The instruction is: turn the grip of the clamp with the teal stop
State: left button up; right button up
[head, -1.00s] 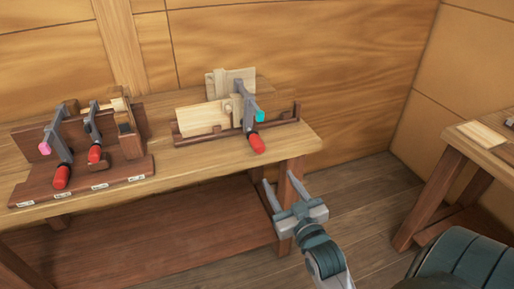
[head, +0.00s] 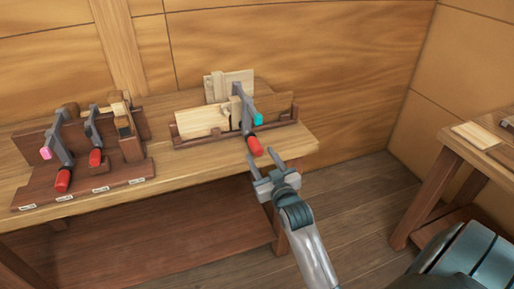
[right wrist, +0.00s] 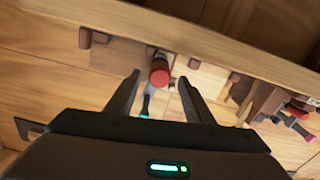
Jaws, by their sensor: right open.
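The clamp with the teal stop (head: 258,119) stands across pale boards on the bench, its grey bar sloping down to a red grip (head: 254,146) at the bench's front side. My right gripper (head: 264,163) is open, just below and right of the red grip in the head view. In the right wrist view the red grip (right wrist: 159,73) shows end-on between the tips of my open right gripper (right wrist: 160,83); I cannot tell whether the fingers reach around it. They are not closed on it. My left gripper is not in view.
A dark rack (head: 84,189) at the left holds two more red-gripped clamps, one with a pink stop (head: 46,153). The low dark rail of the holder (head: 215,142) runs around the pale boards. Another table (head: 458,148) stands at the right.

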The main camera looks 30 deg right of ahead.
aim_at(259, 153)
jog(key=x, duration=0.3)
jog(key=shift+w, duration=0.35)
jog(key=shift+w+d, duration=0.15)
jog(key=shift+w, duration=0.2)
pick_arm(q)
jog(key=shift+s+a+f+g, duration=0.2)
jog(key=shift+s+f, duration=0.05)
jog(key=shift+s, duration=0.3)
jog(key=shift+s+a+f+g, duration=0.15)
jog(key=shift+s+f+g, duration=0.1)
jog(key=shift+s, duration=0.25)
pick_arm(e)
jog(key=shift+c, duration=0.6)
jog(key=c, duration=0.9)
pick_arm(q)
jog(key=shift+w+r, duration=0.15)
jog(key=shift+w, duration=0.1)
